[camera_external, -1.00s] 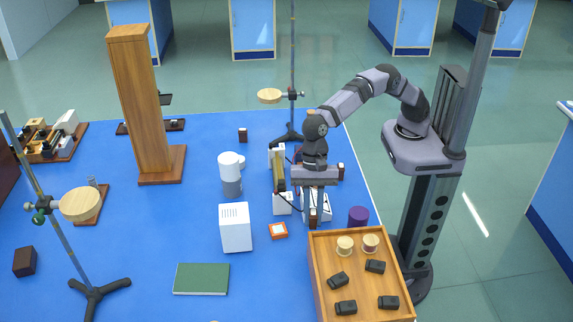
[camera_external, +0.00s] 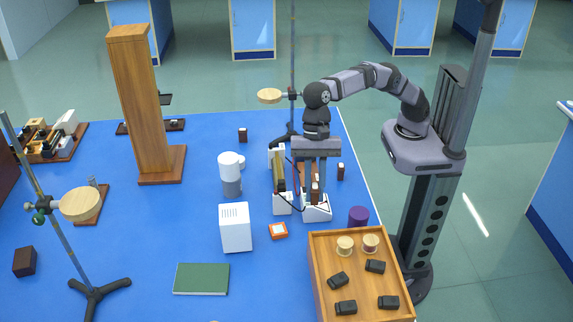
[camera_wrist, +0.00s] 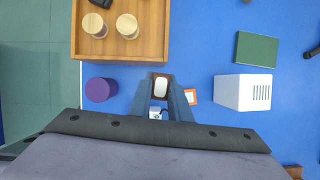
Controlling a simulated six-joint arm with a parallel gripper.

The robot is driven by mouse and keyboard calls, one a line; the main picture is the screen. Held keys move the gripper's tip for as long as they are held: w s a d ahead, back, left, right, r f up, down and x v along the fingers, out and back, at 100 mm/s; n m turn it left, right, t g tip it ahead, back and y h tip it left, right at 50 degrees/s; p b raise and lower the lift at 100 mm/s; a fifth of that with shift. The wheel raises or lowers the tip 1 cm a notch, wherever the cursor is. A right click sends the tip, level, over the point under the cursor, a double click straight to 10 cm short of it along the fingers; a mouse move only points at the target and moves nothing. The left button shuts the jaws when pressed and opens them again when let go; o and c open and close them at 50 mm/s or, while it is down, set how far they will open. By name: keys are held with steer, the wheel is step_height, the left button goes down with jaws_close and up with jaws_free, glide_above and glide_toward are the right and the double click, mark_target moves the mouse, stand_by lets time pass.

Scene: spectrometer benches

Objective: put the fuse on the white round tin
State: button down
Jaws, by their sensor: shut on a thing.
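My gripper (camera_external: 315,196) points down and is shut on a small brown block with a white face, which I take for the fuse (camera_external: 315,188). In the wrist view the fuse (camera_wrist: 160,86) sits between the fingertips, its pale oval showing. The fuse appears held above a white-based unit (camera_external: 316,212); the exact gap is hard to tell. I cannot pick out a white round tin for sure. A white and grey cylinder (camera_external: 230,170) with a side knob stands left of my gripper, and a pale sliver shows at the bottom edge.
A wooden tray (camera_external: 317,277) with spools and black blocks is in front, beside a purple cylinder (camera_external: 358,215). A white box (camera_external: 235,228), an orange-framed square (camera_external: 278,231) and a green book (camera_external: 201,279) lie to the left. A stand (camera_external: 292,70) rises behind my gripper.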

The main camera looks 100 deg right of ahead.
steer(key=shift+r, duration=0.85)
steer(key=w+d+r+m+t+h+p, duration=0.15)
steer(key=w+d+m+p, duration=0.5)
steer(key=w+d, duration=1)
steer(key=w+d+m+t+h+p, duration=0.1)
steer(key=w+d+m+p, duration=0.15)
steer(key=d, duration=0.85)
steer(key=w+d+m+t+p, duration=0.1)
steer(key=w+d+m+p, duration=0.15)
steer(key=d, duration=0.75)
steer(key=shift+m, duration=0.55)
steer(key=shift+w+d+f+p, duration=0.15)
steer(key=shift+f+p, duration=0.3)
steer(key=shift+f, duration=3.5)
steer(key=shift+s+d+f+p, duration=0.1)
steer(key=shift+f+p, duration=0.3)
steer(key=shift+f, duration=3.55)
